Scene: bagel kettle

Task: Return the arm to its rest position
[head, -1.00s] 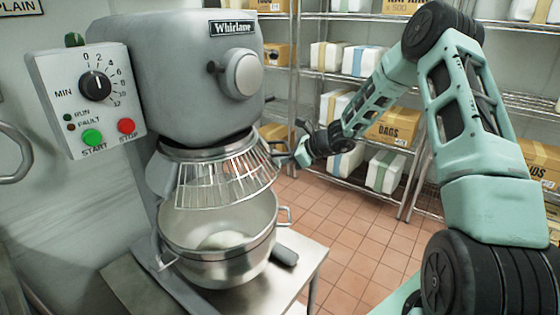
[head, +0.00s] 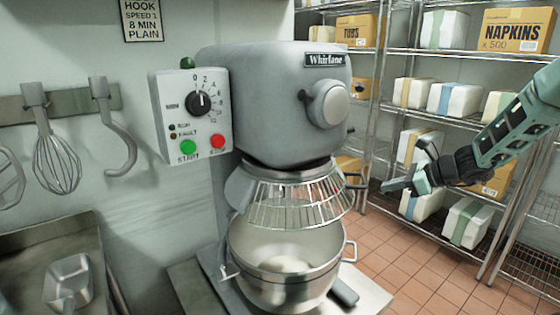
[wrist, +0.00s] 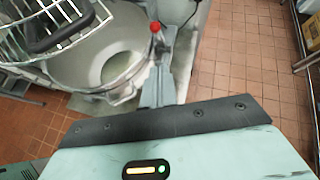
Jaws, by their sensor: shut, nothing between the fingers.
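My gripper (head: 398,186) is in the head view, right of the mixer's wire guard (head: 293,203), with clear air between them. Its fingers are shut and hold nothing. In the wrist view my gripper (wrist: 158,95) points down past the steel mixing bowl (wrist: 100,65), and a small red knob (wrist: 155,27) shows just beyond the fingers. My arm reaches in from the right edge of the head view. The grey mixer (head: 275,95) stands with its bowl (head: 285,262) under the guard. Pale dough (head: 287,264) lies in the bowl.
Wire shelving (head: 440,118) with boxes and wrapped packs stands behind my arm. Tiled floor (head: 400,275) is open right of the mixer.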

